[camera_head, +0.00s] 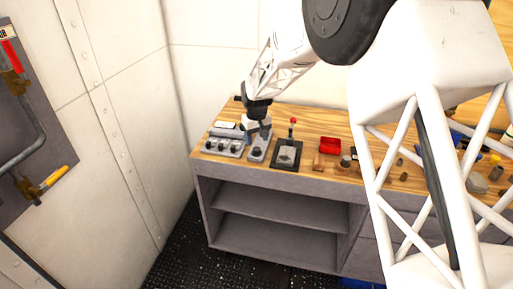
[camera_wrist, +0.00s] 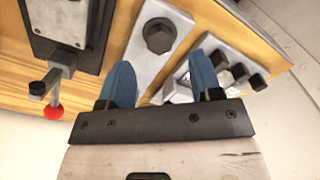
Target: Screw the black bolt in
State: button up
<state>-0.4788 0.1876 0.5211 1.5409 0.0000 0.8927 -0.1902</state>
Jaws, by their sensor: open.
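The black bolt (camera_wrist: 160,36) has a hexagonal head and sits upright on a light grey plate (camera_wrist: 143,58) in the wrist view. In the head view, the bolt (camera_head: 256,152) shows small on its plate near the left end of the bench. My gripper (camera_wrist: 161,80) has two blue fingers, spread apart with nothing between them. In the wrist view the bolt lies beyond the fingertips, roughly centred between them, and apart from both. In the head view my gripper (camera_head: 257,128) is low over the bench, close to the bolt's plate. The bolt's shaft is hidden.
A grey block with several black knobs (camera_head: 222,147) stands just left of the bolt's plate. A dark-framed panel with a red-tipped lever (camera_head: 292,122) stands to the right. Farther right are a red box (camera_head: 330,146) and small loose parts on the wooden bench top. A wall stands behind.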

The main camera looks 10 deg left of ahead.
aim_at(257, 148)
jog(key=shift+f, duration=2.4)
jog(key=shift+c, duration=0.4)
jog(key=c, duration=0.9)
jog(key=shift+o, duration=0.2)
jog(key=shift+m, duration=0.3)
jog(key=shift+m, duration=2.1)
jog(key=shift+r, duration=0.1)
jog(key=o, duration=0.9)
jog(key=shift+o, duration=0.2)
